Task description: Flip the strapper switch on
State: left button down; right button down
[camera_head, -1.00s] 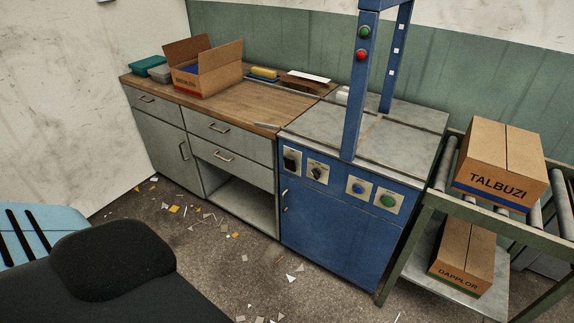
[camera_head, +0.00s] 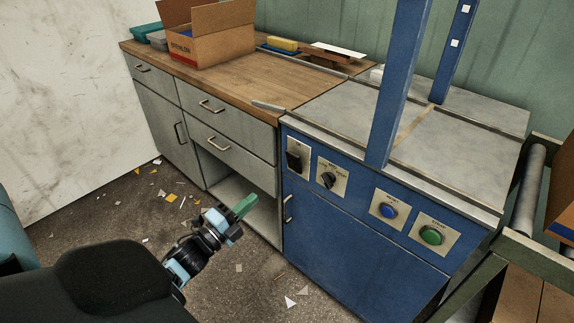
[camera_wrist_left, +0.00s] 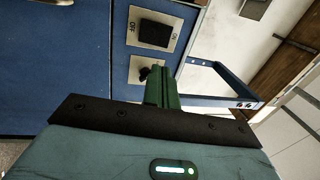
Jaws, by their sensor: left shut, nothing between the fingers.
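The strapper is a blue cabinet (camera_head: 350,235) with a metal top. Its black switch (camera_head: 294,158) sits on a pale plate at the left end of the front panel. In the left wrist view the switch (camera_wrist_left: 155,33) shows OFF and ON marks at opposite sides; I cannot tell its position. My left gripper (camera_head: 245,205) is in front of the cabinet, below and left of the switch, apart from it. Its green fingers (camera_wrist_left: 162,88) are shut and empty. In the wrist view they point toward the panel and partly cover the rotary knob's plate. My right gripper is not in view.
A rotary knob (camera_head: 329,180), a blue button (camera_head: 388,210) and a green button (camera_head: 432,235) are right of the switch. A wooden counter (camera_head: 240,83) with an open carton (camera_head: 215,48) adjoins on the left. A roller conveyor (camera_head: 530,190) stands right. Scraps litter the floor.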

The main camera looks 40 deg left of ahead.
pick_arm(q)
send_near(293, 159)
jog(key=w, duration=0.3)
jog(key=w+r, duration=0.1)
jog(key=w, duration=0.1)
jog(key=shift+w+d+b, duration=0.15)
jog(key=shift+w+b, duration=0.2)
jog(key=shift+w, duration=0.55)
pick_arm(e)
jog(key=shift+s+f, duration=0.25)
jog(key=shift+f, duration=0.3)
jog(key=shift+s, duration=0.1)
